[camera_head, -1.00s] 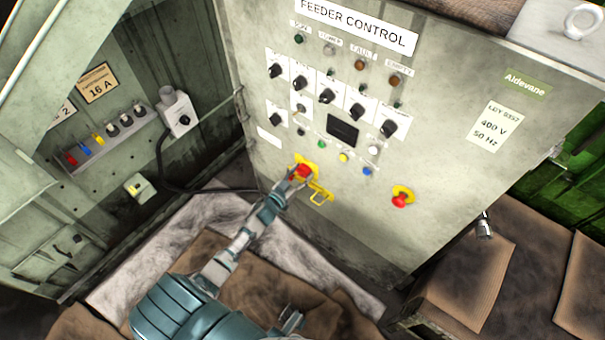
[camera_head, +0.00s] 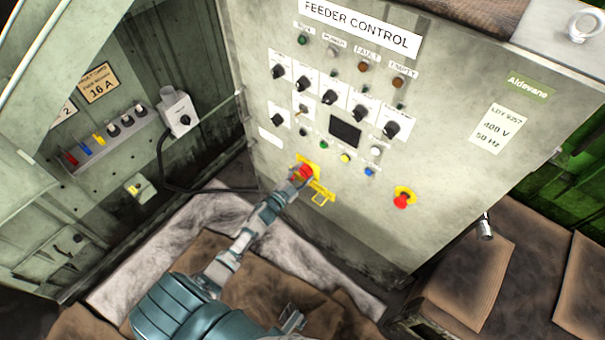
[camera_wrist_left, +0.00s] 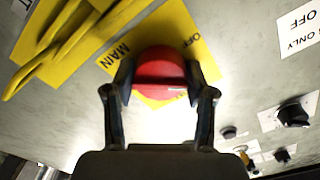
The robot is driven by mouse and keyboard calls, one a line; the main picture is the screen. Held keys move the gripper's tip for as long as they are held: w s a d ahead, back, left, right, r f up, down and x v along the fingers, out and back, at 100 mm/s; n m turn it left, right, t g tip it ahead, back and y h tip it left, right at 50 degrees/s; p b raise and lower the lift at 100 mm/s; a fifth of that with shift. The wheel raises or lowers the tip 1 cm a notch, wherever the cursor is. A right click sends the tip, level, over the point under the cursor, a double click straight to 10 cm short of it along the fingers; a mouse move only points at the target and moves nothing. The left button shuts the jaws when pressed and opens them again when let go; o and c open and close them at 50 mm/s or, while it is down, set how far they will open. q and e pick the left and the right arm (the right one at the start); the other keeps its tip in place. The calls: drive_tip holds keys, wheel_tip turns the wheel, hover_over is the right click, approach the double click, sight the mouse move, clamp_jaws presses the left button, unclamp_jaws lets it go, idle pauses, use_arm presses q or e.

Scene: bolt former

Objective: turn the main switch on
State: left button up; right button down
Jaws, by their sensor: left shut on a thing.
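The main switch is a red rotary knob (camera_wrist_left: 160,75) on a yellow plate (camera_wrist_left: 195,45) marked MAIN and OFF. In the head view the red knob (camera_head: 304,172) sits low on the feeder control panel, partly hidden by my gripper. My left gripper (camera_wrist_left: 160,95) is shut on the knob, one finger on each side of it. The knob's grip bar lies roughly level in the wrist view. My left gripper also shows in the head view (camera_head: 297,180), reaching up from the lower left. My right gripper does not show clearly in any view.
A red emergency button (camera_head: 401,200) is further right. Several black selector knobs and coloured buttons sit above. A black cable (camera_head: 205,187) runs at left. Cardboard (camera_head: 460,280) covers a box at lower right.

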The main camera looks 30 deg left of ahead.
use_arm(q)
drive_tip(key=shift+f+m, duration=0.1)
drive_tip(key=shift+m, duration=1.8)
drive_tip(key=m+b, duration=0.1)
drive_tip(key=m, duration=0.3)
drive_tip(key=shift+d+f, duration=0.1)
drive_tip(key=shift+m+b, duration=0.4)
drive_tip(key=shift+m, duration=0.9)
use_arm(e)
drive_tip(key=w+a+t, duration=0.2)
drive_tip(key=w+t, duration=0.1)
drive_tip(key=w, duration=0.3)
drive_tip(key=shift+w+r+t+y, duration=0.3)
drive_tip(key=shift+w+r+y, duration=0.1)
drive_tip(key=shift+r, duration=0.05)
use_arm(q)
drive_tip(key=shift+s+f, duration=0.1)
drive_tip(key=o, duration=1.1)
drive_tip(key=shift+d, duration=0.1)
drive_tip(key=shift+o, duration=0.4)
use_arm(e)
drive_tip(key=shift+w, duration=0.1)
use_arm(q)
drive_tip(key=shift+r, duration=0.2)
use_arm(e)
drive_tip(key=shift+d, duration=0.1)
